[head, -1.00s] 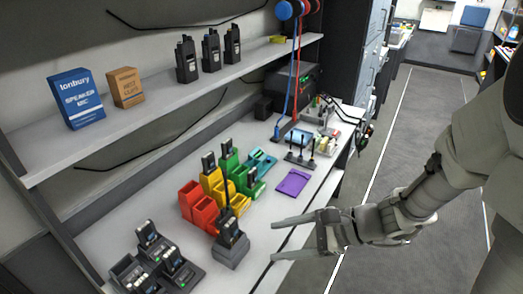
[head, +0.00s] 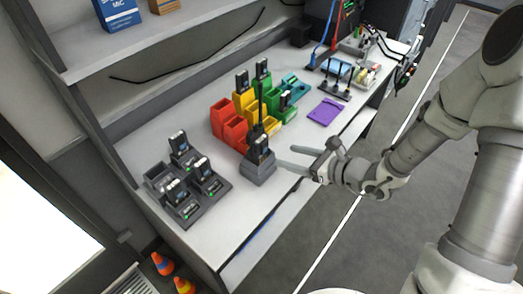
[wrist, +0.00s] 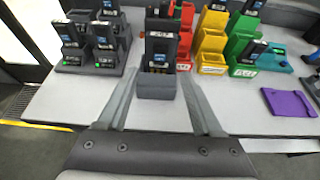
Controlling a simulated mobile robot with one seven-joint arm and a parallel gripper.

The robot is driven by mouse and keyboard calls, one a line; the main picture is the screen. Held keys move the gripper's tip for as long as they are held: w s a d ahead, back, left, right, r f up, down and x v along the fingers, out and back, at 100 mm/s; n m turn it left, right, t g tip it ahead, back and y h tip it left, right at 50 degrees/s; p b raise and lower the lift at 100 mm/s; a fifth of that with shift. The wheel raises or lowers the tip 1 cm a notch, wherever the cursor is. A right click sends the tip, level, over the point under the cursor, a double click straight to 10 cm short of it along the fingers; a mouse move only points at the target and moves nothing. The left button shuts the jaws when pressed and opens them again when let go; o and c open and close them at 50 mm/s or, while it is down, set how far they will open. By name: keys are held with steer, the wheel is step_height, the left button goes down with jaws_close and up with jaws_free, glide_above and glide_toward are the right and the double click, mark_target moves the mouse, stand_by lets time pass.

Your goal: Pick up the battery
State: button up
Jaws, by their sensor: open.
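Several dark battery-like packs with pale-blue labels are in view, and I cannot tell which is the task's battery. One dark unit with such a label (wrist: 161,46) stands upright in a single grey charger (wrist: 156,88), and this charger also shows in the head view (head: 258,173). Others sit in a grey multi-slot charger (head: 188,188) with green lights, and some stand in coloured bins. My gripper (head: 285,156) is open and empty at the bench's front edge, just right of the single charger. In the wrist view its fingers point at that charger, which appears between the fingertips.
Red bins (head: 230,125), yellow bins (head: 245,104) and green bins (head: 272,100) stand behind the single charger. A purple flat item (head: 325,111) lies to the right on the white bench (head: 235,215). A shelf (head: 190,35) overhangs the back. Orange cones (head: 162,264) stand on the floor.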

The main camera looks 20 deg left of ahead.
mark_target(265, 150)
steer(key=shift+x, duration=3.6)
steer(key=c, duration=1)
